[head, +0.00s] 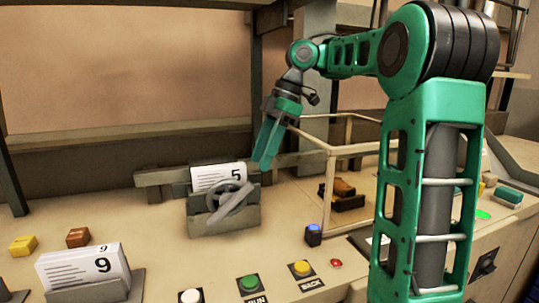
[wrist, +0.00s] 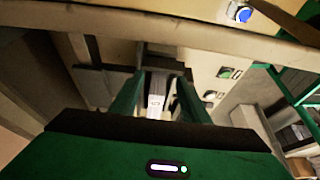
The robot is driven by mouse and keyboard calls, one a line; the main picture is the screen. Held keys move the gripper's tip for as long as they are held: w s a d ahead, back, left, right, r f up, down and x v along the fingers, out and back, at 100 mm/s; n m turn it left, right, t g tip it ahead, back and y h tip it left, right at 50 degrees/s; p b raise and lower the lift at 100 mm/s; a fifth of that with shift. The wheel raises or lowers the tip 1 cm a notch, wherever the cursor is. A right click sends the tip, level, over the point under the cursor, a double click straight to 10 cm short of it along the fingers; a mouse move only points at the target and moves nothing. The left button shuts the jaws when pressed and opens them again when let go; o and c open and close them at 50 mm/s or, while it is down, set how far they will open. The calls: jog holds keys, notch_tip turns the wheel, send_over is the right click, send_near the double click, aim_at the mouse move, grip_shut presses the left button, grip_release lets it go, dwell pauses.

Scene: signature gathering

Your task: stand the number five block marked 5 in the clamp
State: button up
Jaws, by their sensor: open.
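The number five block (head: 213,175) is white with a black 5 and printed lines. It stands upright in the grey clamp (head: 212,222), behind the clamp's wheel-like handle; its lower part is hidden. My gripper (head: 263,162) hangs from above just right of the block in the head view, apart from it. In the wrist view my gripper (wrist: 158,108) has its green fingers spread. The block (wrist: 156,102) shows between them there, some way beyond; nothing is held.
A block marked 9 (head: 84,271) stands in a holder at front left. Yellow (head: 23,245) and brown (head: 78,237) blocks lie behind it. Buttons, including a green one (head: 249,283), line the front. A framed case (head: 329,190) stands right of the clamp.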

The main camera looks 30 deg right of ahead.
jog(key=shift+s+d, duration=0.15)
jog(key=shift+d, duration=0.4)
jog(key=shift+s+d, duration=0.15)
jog(key=shift+d, duration=0.35)
